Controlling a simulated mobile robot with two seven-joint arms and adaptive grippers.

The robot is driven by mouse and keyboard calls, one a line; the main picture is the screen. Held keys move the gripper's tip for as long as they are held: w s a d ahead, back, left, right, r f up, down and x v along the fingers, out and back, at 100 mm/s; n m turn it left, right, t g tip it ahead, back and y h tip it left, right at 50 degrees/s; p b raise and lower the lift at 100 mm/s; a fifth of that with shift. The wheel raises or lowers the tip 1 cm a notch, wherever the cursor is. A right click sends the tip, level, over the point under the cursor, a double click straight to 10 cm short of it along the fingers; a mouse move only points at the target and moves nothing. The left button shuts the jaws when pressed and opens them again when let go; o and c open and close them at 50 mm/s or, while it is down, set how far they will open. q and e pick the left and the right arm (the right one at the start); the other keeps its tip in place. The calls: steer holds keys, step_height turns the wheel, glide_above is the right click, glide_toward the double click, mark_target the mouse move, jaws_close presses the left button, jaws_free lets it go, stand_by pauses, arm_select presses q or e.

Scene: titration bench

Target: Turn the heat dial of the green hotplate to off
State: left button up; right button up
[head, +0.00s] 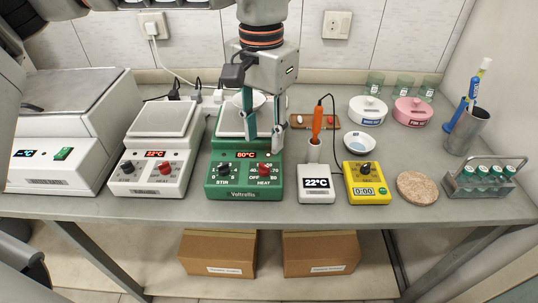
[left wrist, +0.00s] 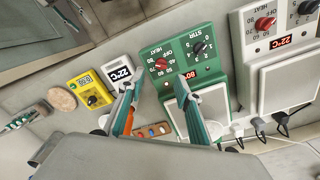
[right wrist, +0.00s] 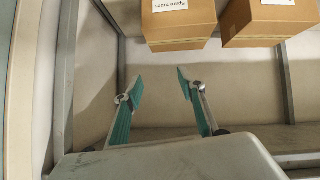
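The green hotplate (head: 215,185) stands at the middle of the bench; its display reads 80°C. Its red heat dial (head: 264,168) is on the right of the front panel, beside the black stir dial (head: 224,169). The heat dial also shows in the left wrist view (left wrist: 161,63); I cannot tell exactly where its pointer stands. My left gripper (head: 264,142) points down over the hotplate, behind and above the heat dial. Its fingers are apart with nothing between them, clear of the dial. My right gripper (right wrist: 160,82) is open and empty, low in front of the bench shelf area.
A white hotplate (head: 152,178) stands left of the green one. A thermometer unit (head: 316,190) with an orange probe (head: 317,125) and a yellow timer (head: 366,188) stand to the right. A white dish (head: 250,101) sits behind my left gripper. Cardboard boxes (head: 320,255) lie below the bench.

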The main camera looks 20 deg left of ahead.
mark_target(263, 165)
arm_select(q)
steer(key=shift+w+a+f, duration=0.1)
steer(key=shift+a+f, duration=0.05)
steer(key=shift+f, duration=0.05)
steer(key=shift+f+b, duration=0.5)
steer(key=shift+f, duration=3.1)
jaws_close()
